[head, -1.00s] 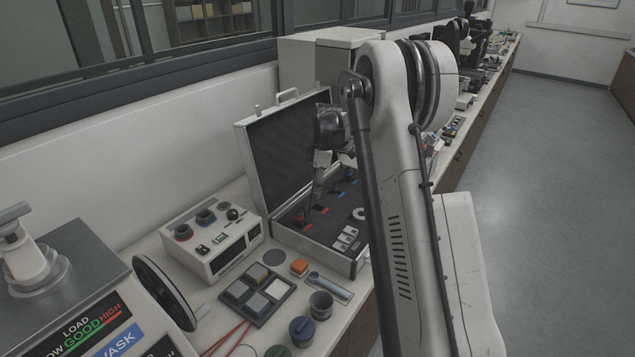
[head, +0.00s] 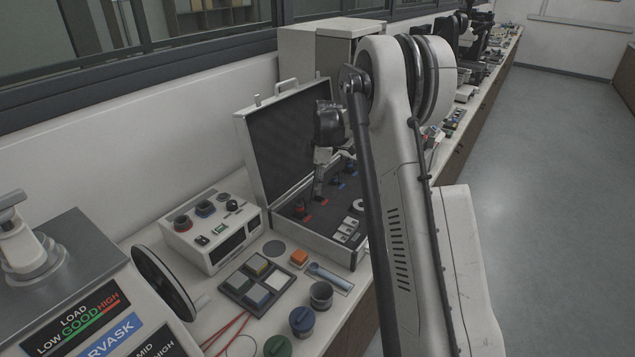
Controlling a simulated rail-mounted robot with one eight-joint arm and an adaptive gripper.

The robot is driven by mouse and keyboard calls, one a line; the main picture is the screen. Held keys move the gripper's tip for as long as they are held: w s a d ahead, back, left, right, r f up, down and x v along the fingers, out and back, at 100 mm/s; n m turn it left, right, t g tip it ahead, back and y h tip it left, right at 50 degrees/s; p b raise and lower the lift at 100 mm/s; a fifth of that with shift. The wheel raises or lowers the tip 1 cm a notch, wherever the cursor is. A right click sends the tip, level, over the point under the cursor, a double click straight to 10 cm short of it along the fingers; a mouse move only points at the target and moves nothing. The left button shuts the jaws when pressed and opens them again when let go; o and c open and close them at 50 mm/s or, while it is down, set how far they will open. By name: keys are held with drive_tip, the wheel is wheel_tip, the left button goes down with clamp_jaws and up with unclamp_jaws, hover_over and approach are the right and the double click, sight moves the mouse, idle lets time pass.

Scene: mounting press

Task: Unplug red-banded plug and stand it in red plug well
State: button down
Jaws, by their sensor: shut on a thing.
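The open case (head: 330,244) holds several plug positions with red and blue marks. My gripper (head: 318,190) points down into the case, shut on what looks like the red-banded plug; the plug is too small and dark to make out clearly. A red mark (head: 323,201) shows on the case floor right by the fingertips. A dark plug-like piece with red at its base (head: 300,211) stands to the left of the gripper. Blue-marked pieces (head: 338,183) stand behind it. Whether the held plug touches the case floor cannot be told.
The case lid (head: 282,140) stands up behind my gripper. A white box (head: 212,235) with red and blue ringed sockets is left of the case. A sample tray (head: 240,298), a cup (head: 321,295) and knobbed pieces crowd the bench front. My arm hides the case's right side.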

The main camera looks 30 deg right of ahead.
sight(317, 193)
drive_tip(key=shift+f+b, duration=1.8)
drive_tip(key=shift+f, duration=0.45)
idle(0.9)
drive_tip(key=c, duration=1)
unclamp_jaws()
drive_tip(key=shift+o, duration=0.2)
drive_tip(key=shift+r+p, duration=1.3)
drive_tip(key=shift+r, duration=2.5)
